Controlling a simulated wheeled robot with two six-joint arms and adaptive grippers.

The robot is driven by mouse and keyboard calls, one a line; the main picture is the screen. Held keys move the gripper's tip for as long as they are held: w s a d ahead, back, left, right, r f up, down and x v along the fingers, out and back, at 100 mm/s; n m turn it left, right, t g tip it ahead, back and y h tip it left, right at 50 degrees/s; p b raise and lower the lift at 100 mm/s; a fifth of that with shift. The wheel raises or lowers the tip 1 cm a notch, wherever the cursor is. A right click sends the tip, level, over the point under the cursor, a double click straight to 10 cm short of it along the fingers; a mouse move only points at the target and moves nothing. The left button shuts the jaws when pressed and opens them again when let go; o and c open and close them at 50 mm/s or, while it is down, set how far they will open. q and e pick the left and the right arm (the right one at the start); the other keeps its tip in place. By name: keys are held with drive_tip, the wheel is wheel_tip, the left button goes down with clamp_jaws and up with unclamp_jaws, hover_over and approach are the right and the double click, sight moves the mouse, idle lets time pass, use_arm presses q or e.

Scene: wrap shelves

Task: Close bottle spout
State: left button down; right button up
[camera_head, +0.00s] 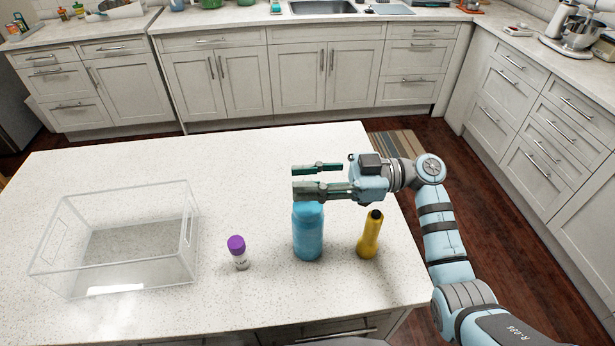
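A blue bottle (308,235) stands upright on the white island counter. Its top is hidden behind my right gripper (300,179), so I cannot see the spout or tell whether it is open. The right gripper reaches in from the right and points left, level with the bottle's top. My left gripper is not in view.
A clear open bin (188,240) sits at the left on the counter (240,170). The counter behind the bottle is clear.

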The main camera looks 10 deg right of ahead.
drive_tip(key=shift+w, duration=0.15)
clamp_jaws()
drive_tip(key=shift+s+f+n+p, duration=0.15)
drive_tip(key=shift+s+n+p, duration=0.4)
drive_tip(key=shift+n, duration=0.75)
drive_tip(key=shift+s+a+f+n+b, duration=0.15)
drive_tip(key=shift+s+n, duration=0.15)
drive_tip(key=shift+n, duration=0.4)
drive_tip(key=shift+s+d+f+n+b, duration=0.1)
drive_tip(key=shift+s+f+n, duration=0.2)
drive_tip(key=shift+n, duration=0.4)
drive_tip(key=shift+s+a+f+n+b, duration=0.1)
drive_tip(key=shift+s+n, duration=0.25)
drive_tip(key=shift+n, duration=0.35)
unclamp_jaws()
